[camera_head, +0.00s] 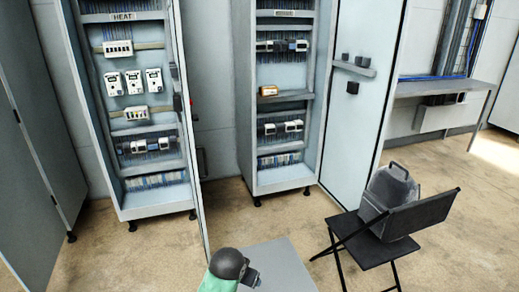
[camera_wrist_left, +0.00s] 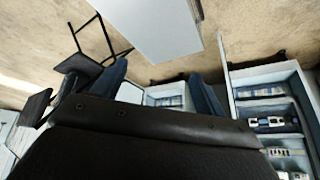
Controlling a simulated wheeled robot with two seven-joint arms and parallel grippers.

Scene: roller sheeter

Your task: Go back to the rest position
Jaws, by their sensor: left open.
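My left gripper (camera_wrist_left: 160,88) shows in the left wrist view as two dark blue fingers standing well apart. It is open, and nothing is between the fingers except the distant cabinet behind. In the head view a rounded dark grey and green part, which looks like my own arm, shows at the bottom edge. My right gripper is in neither view.
Two open electrical cabinets, left (camera_head: 157,200) and right (camera_head: 284,180), stand against the wall. A black folding chair (camera_head: 425,218) holding a grey bag (camera_head: 389,190) stands at the right. A flat grey panel (camera_head: 283,262) lies at bottom centre. Bare floor lies between.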

